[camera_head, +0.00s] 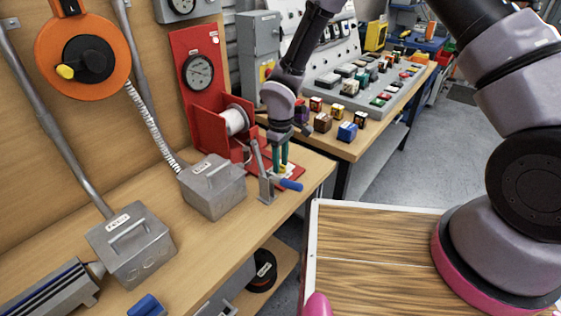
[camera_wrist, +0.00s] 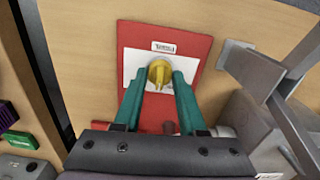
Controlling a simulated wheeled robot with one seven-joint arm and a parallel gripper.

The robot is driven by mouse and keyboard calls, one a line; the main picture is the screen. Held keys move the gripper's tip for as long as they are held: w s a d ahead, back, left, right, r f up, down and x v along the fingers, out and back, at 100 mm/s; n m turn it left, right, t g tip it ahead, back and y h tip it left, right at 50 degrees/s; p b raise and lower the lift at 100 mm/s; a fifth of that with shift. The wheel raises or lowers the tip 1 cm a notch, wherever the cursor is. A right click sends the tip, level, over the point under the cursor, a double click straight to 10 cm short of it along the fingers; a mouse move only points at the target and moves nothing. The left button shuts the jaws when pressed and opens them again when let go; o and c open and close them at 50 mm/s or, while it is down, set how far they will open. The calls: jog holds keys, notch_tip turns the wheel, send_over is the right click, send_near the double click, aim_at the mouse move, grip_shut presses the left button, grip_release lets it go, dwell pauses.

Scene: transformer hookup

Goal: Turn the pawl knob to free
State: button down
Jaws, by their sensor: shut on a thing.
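The pawl knob (camera_wrist: 159,73) is yellow and sits on a white plate (camera_wrist: 133,66) on a red base (camera_wrist: 190,44) in the wrist view. A small label is on the red base above the knob; its text is too small to read. My gripper (camera_wrist: 159,80) has two green fingers, one on each side of the knob, shut on it. In the head view my gripper (camera_head: 280,165) points down at the red base at the bench's right end. The knob is mostly hidden there by the fingers.
A lever with a blue handle (camera_head: 290,184) stands close beside my gripper. A red stand with a white spool (camera_head: 236,121) and a gauge is just behind. Grey boxes (camera_head: 212,187) stand to the left. The bench edge is near on the right.

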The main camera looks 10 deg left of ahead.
jog(key=n, duration=0.4)
jog(key=shift+n, duration=2.3)
jog(key=shift+c, duration=2.3)
grip_release()
notch_tip(320, 180, up, 11)
